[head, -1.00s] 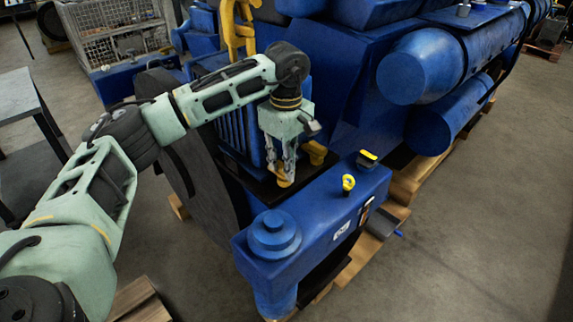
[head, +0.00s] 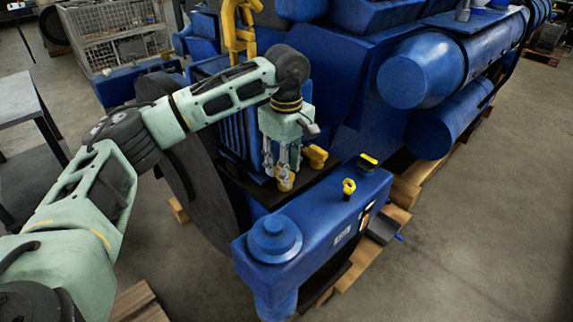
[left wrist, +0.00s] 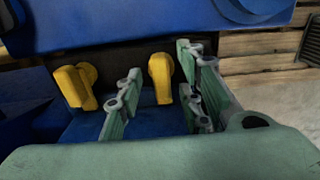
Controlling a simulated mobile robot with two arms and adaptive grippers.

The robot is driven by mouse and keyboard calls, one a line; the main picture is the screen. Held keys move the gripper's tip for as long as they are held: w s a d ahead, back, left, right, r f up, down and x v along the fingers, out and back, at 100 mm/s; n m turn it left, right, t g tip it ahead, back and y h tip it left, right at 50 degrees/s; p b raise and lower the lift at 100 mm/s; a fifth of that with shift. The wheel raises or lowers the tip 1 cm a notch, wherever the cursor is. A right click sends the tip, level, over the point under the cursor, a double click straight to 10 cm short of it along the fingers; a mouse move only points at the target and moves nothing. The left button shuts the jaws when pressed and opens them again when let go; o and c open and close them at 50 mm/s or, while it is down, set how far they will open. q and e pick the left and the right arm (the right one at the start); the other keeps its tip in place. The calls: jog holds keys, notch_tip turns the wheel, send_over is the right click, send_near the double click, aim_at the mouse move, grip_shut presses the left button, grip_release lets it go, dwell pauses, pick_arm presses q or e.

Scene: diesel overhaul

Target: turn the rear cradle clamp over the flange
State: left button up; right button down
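Two yellow cradle clamps sit by a dark plate beside the blue engine. One clamp (head: 286,183) is under my left gripper (head: 283,170). It also shows between the fingers in the left wrist view (left wrist: 160,78). The other clamp (head: 316,156) is just to the right in the head view and left of the fingers in the left wrist view (left wrist: 76,87). I cannot tell for sure which is the rear one. My left gripper points down and is open, with a finger on each side of the clamp and gaps visible. The flange is not clearly distinguishable. My right gripper is out of view.
A blue beam (head: 320,232) with a round cap (head: 274,238) and a yellow eyebolt (head: 349,187) lies close in front. A big dark disc (head: 205,185) stands left of the gripper. Blue engine pipes (head: 425,75) are at the right. Concrete floor (head: 480,230) is clear there.

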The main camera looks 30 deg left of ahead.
pick_arm(q)
notch_tip(320, 180, up, 12)
dwell(0.6)
dwell(0.5)
